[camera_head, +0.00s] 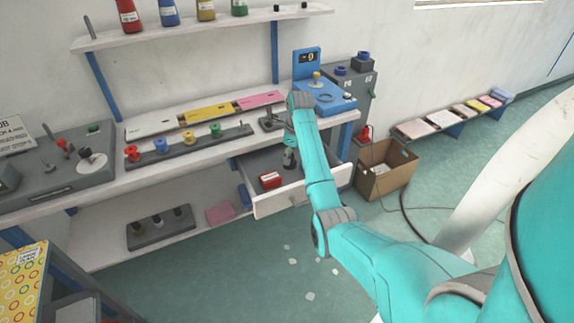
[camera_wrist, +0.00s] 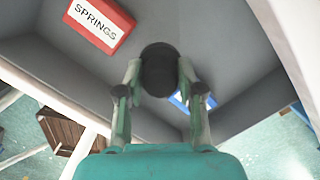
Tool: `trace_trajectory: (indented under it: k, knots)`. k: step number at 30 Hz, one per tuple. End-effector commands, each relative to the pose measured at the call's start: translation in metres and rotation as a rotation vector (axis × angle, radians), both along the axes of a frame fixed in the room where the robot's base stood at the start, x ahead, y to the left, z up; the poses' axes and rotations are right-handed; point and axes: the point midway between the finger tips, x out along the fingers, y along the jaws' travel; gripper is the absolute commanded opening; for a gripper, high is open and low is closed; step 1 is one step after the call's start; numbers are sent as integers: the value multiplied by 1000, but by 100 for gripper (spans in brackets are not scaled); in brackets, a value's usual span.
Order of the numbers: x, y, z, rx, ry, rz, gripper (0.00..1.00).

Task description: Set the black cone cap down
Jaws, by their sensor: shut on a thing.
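The black cone cap (camera_wrist: 159,69) is between my gripper's fingertips in the wrist view. My gripper (camera_wrist: 160,88) is shut on it, over the inside of an open grey drawer (camera_wrist: 235,60). I cannot tell whether the cap touches the drawer floor. In the head view my gripper (camera_head: 289,160) reaches down into the drawer (camera_head: 283,203) under the bench. The cap cannot be made out there. A red box marked SPRINGS (camera_wrist: 100,24) lies in the drawer, to the upper left of the cap in the wrist view; it also shows in the head view (camera_head: 270,180).
A blue and white item (camera_wrist: 181,101) lies in the drawer, partly behind my gripper. The drawer's walls stand close around my gripper. The bench top (camera_head: 215,132) with a spool rack (camera_head: 190,147) is above. A cardboard box (camera_head: 386,172) stands right of the drawer.

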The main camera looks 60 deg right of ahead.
Motion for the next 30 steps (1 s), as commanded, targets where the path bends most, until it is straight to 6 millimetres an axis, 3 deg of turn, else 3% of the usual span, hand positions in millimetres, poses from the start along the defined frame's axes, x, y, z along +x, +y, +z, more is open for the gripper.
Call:
trace_trajectory:
  k: [13, 24, 25, 27, 30]
  knots:
    - [0, 0, -43, 1, 1, 1, 9]
    - [0, 0, -48, 1, 1, 1, 9]
    - [0, 0, -48, 0, 0, 1, 42]
    - [0, 0, -48, 0, 0, 1, 60]
    - [0, 0, -48, 0, 0, 1, 62]
